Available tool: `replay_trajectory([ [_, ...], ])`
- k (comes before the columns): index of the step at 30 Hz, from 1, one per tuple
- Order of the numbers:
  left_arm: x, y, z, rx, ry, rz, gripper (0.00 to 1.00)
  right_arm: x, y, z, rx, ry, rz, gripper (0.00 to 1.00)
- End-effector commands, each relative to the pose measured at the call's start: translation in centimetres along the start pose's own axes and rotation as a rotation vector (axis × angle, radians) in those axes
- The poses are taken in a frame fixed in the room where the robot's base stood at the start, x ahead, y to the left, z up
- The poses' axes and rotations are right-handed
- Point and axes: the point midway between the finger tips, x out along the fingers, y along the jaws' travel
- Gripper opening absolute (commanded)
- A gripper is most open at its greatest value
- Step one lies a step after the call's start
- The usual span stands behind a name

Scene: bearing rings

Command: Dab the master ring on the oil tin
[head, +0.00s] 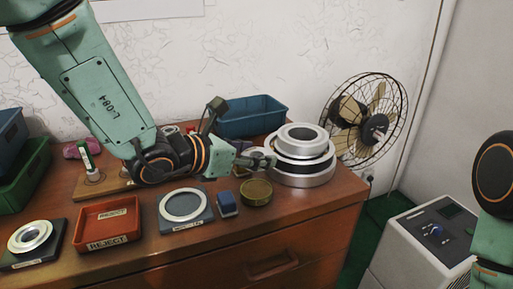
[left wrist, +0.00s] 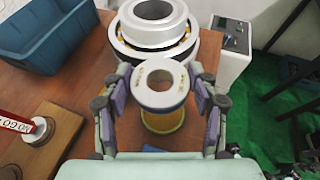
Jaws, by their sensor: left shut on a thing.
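My left gripper (head: 264,160) reaches in from the left over the dresser top. In the left wrist view its fingers (left wrist: 160,88) are shut on a pale metal ring with a wide hole, the master ring (left wrist: 147,97). The oil tin (head: 256,193), round and dull gold, stands on the dresser near the front, just below the gripper. In the left wrist view the tin (left wrist: 163,122) shows beneath the ring, partly hidden by it; I cannot tell whether they touch. My right gripper is out of view.
A large stacked bearing (head: 302,178) stands close right of the gripper. A blue block (head: 227,204) and a ring on a dark pad (head: 184,206) lie left of the tin. A red reject tray (head: 108,224) is further left. A blue bin (head: 252,117) stands behind.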

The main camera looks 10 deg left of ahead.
Motion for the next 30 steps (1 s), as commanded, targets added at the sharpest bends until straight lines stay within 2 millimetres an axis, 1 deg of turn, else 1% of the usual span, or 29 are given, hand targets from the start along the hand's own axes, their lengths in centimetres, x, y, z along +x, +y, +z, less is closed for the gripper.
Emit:
replay_trajectory([
  [8,-0.1,-0.3,-0.6,0.001,-0.003,0.0,0.09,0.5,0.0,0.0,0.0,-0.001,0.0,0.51],
  [24,2.0,-0.3,-5.0,0.0,-0.002,0.0,0.09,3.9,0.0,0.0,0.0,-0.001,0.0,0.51],
  [30,2.4,-0.1,-5.5,0.001,-0.003,0.0,0.09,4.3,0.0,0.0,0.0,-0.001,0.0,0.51],
])
